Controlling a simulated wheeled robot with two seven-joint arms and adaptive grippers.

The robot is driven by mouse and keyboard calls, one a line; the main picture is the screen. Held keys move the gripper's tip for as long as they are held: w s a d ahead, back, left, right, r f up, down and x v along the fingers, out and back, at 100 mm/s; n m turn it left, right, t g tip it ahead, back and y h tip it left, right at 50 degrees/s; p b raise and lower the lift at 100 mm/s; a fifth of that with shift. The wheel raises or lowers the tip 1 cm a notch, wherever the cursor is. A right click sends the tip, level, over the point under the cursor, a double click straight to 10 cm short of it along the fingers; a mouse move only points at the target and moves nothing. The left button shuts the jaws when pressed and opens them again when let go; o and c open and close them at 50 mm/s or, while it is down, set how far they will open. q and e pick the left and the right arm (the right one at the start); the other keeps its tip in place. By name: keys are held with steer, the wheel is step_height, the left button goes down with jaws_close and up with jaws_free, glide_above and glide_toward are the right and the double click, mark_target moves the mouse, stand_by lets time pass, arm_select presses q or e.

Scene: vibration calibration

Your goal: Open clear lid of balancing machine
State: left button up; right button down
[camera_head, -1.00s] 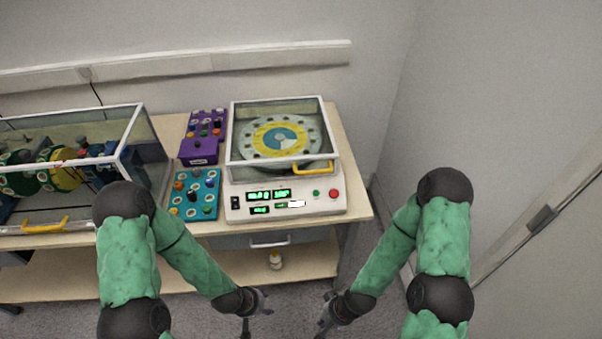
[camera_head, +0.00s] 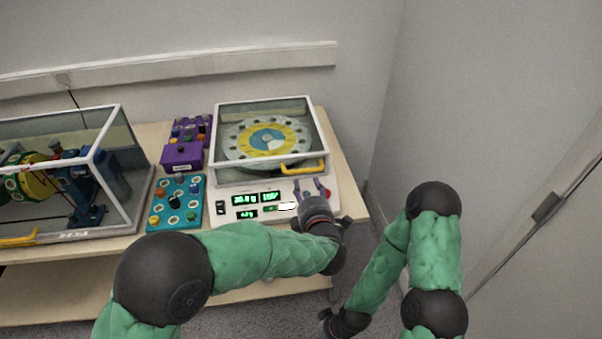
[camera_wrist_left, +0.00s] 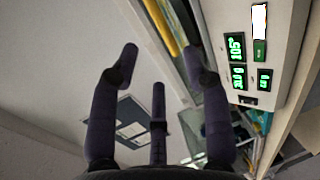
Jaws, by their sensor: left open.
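The balancing machine (camera_head: 232,200) is a white box with green displays. Its clear lid (camera_head: 217,128) has a white frame and is closed over a round yellow and blue disc (camera_head: 266,138). A yellow handle (camera_head: 303,168) sits on the lid's front edge, toward the right. My left gripper (camera_head: 310,187) is open and empty, over the right part of the front panel, just in front of the handle. In the left wrist view its fingers (camera_wrist_left: 163,68) are spread, with the yellow handle (camera_wrist_left: 164,28) beyond them. My right gripper (camera_head: 326,317) is low near the floor, its jaws unclear.
A purple box (camera_head: 181,155) and a teal box (camera_head: 190,214) with knobs stand left of the machine. A larger glass-covered rig (camera_head: 125,180) stands further left. The wall is close behind the table (camera_head: 347,183). Floor to the right is open.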

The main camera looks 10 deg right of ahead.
mark_target(301, 171)
arm_select(q)
steer(key=w, duration=0.3)
steer(key=w+f+b, duration=0.1)
steer(key=w, duration=0.2)
steer(key=w+f+b, duration=0.1)
steer(key=w, duration=0.1)
steer(key=shift+w+a, duration=0.2)
steer(key=shift+w, duration=0.2)
steer(key=shift+w+f, duration=0.1)
steer(key=shift+w, duration=0.7)
jaws_close()
